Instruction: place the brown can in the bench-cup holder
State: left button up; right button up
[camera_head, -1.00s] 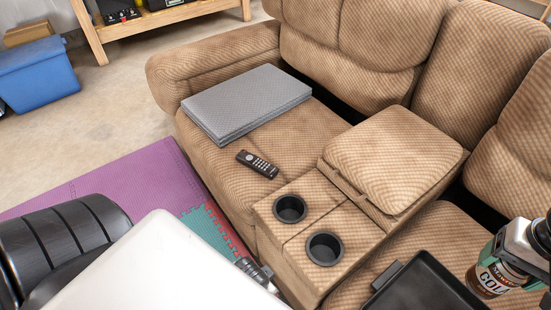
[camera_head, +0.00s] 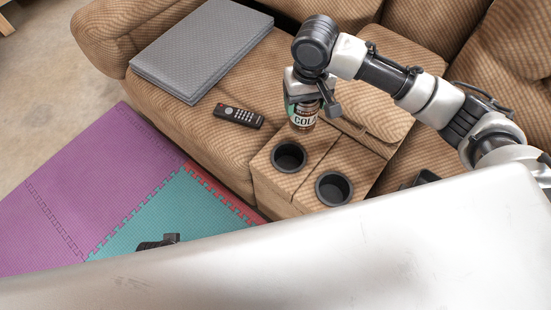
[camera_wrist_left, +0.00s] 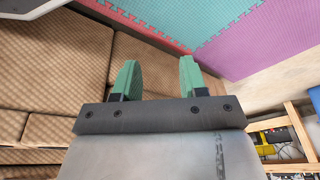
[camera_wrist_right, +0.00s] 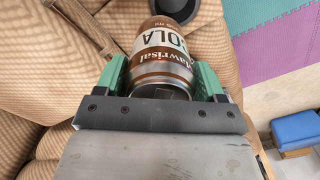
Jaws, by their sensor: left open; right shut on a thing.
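The brown cola can (camera_head: 303,117) is held by my right gripper (camera_head: 302,98) above the bench console, just behind the left cup holder (camera_head: 289,156). In the right wrist view the can (camera_wrist_right: 165,55) sits between the green fingers, and a dark cup holder (camera_wrist_right: 176,8) shows past it. The second cup holder (camera_head: 333,188) is to the right; both cup holders look empty. My left gripper (camera_wrist_left: 155,78) is open and empty in the left wrist view, with couch and floor mats beyond it. In the head view only a small dark part of the left arm shows.
A remote (camera_head: 239,116) and a grey stack of panels (camera_head: 203,48) lie on the left seat. The console lid (camera_head: 385,105) is behind my right arm. A dark tray is mostly hidden at the right. Purple and teal mats (camera_head: 157,215) cover the floor.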

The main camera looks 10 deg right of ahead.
aim_at(297, 115)
jog(key=f, duration=0.1)
jog(key=a+f, duration=0.1)
jog(key=f, duration=0.2)
jog(key=shift+a, duration=0.3)
jog(key=f+b, duration=0.1)
jog(key=f, duration=0.4)
jog(key=s+a+f+b, duration=0.1)
jog(key=f, duration=0.4)
jog(key=f+b, duration=0.1)
jog(key=f, duration=0.4)
jog(key=shift+s+a+f, duration=0.1)
jog(key=shift+s+a, duration=0.05)
jog(key=shift+a, duration=0.05)
pick_arm(q)
jog(key=w+v, duration=0.1)
jog(key=v, duration=0.9)
jog(key=shift+d+r, duration=0.35)
jog(key=shift+r, duration=0.2)
jog(key=shift+w+f, duration=0.1)
jog(key=shift+w, duration=0.05)
pick_arm(e)
jog(key=shift+f, duration=0.1)
jog(key=o, duration=1.1)
pick_arm(q)
jog(key=shift+f, duration=0.1)
pick_arm(e)
jog(key=shift+o, duration=0.2)
